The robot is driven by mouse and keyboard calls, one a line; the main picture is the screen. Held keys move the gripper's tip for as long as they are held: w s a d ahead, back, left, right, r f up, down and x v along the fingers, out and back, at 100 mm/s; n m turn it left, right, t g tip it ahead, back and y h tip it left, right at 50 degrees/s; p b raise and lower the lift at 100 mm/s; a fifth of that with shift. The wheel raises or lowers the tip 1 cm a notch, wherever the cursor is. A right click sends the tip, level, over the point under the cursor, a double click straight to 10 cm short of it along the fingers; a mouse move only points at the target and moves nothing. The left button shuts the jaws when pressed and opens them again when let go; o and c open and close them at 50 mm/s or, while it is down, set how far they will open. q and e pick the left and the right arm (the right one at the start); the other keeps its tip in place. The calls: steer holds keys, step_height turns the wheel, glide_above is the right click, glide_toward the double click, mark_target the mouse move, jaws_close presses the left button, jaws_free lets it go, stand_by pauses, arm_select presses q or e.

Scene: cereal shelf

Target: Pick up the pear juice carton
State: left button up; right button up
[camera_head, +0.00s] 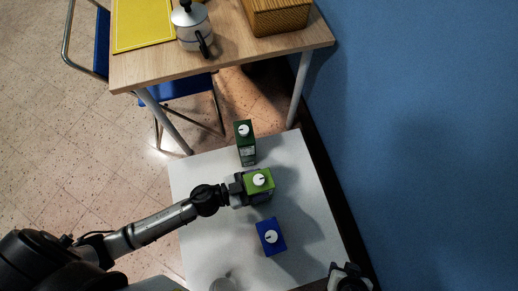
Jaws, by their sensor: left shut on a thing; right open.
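A light green carton with a white cap (260,180) stands out over the white table, seen from above. My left gripper (246,187) reaches it from the left and is shut on it. I cannot tell whether its base touches the table. No label is readable from here, so the colour alone suggests the pear juice carton. A dark green carton with a white cap (246,150) is just behind it, and a blue carton (271,242) is in front of it. My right gripper (348,277) is at the bottom right edge, open and partly cut off.
The white table (205,240) has free room left and right of the cartons. A clear or grey round object (223,285) is at its front edge. A wooden table (150,72) behind carries a moka pot (190,30), a yellow mat (142,22) and a woven basket (278,18). A blue wall (430,120) bounds the right.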

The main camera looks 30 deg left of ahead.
arm_select(q)
steer(key=shift+r, duration=0.1)
jaws_close()
